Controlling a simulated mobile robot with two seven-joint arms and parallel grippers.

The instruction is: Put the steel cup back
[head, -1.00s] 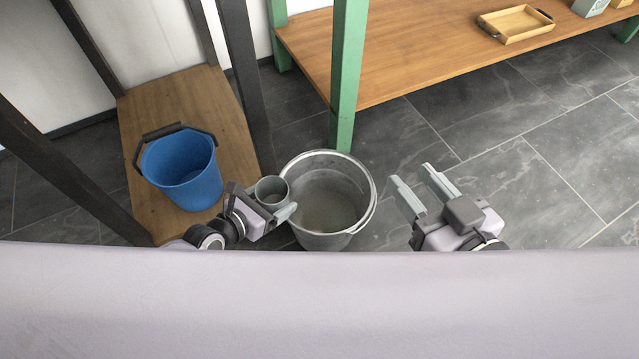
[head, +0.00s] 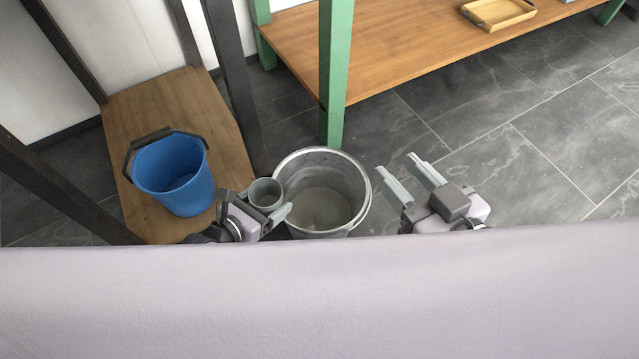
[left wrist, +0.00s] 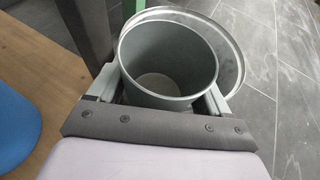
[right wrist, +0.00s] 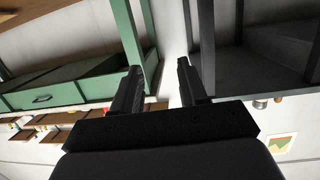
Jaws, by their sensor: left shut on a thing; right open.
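The steel cup (head: 265,193) is a small grey metal cup, upright and empty inside as far as I see. My left gripper (head: 268,207) is shut on it, one finger on each side. In the left wrist view the cup (left wrist: 168,62) fills the space between the fingers of the left gripper (left wrist: 165,95). The cup is at the left rim of a large metal bucket (head: 345,226), partly in front of it; I cannot tell whether they touch. My right gripper (head: 400,172) is open and empty, to the right of the bucket.
A blue bucket (head: 172,172) stands on a low wooden shelf (head: 225,130) with dark posts at the left. A green-legged wooden bench (head: 400,45) stands behind, with a wooden tray (head: 498,12) on its shelf. The tiled floor (head: 540,150) at the right is clear.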

